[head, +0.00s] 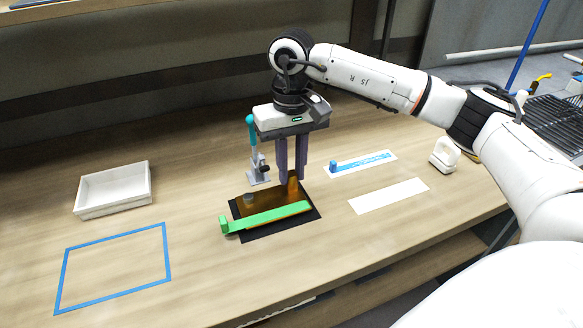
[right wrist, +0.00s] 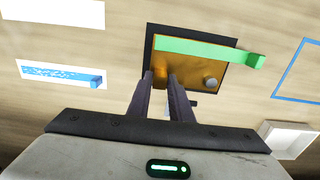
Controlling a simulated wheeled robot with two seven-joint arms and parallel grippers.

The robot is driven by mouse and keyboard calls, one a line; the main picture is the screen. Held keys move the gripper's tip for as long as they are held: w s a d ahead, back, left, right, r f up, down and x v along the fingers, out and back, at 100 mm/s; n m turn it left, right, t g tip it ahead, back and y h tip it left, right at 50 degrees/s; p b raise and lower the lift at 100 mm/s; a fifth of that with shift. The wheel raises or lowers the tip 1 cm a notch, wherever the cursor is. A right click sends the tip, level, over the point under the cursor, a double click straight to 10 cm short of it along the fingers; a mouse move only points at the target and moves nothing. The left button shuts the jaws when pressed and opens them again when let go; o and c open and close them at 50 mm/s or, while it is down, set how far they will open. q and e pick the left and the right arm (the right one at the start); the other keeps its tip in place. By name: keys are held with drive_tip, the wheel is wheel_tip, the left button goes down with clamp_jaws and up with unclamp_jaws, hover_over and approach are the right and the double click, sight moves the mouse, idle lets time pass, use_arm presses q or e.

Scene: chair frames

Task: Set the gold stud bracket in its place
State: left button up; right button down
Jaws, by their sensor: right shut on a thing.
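The gold stud bracket (head: 268,200) is a shiny gold-brown plate with a round grey stud (head: 248,198) and a raised gold block at its back right. It is over the black mat (head: 245,236), and it also shows in the right wrist view (right wrist: 188,70). I cannot tell whether it rests flat. A green bar (head: 270,216) with an end block lies along its front edge. My right gripper (head: 292,178) points down, shut on the bracket's raised block; the fingers (right wrist: 161,76) partly hide the grip. My left gripper is not in view.
A clamp with a teal handle (head: 251,133) stands close left of my right gripper. A blue bar (head: 363,162) lies on a white strip; another white strip (head: 389,196) is bare. A white tray (head: 113,190), a blue outline (head: 112,267) and a white object (head: 444,155) are farther out.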

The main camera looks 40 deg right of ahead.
drive_tip(key=shift+f, duration=0.15)
drive_tip(key=shift+f+b, duration=0.6)
drive_tip(key=c, duration=1.5)
unclamp_jaws()
drive_tip(key=shift+o, duration=0.3)
drive_tip(key=shift+o, duration=1.2)
wheel_tip(320, 180, up, 8)
drive_tip(key=p, duration=0.5)
drive_tip(key=shift+r+p, duration=0.1)
drive_tip(key=shift+p, duration=0.2)
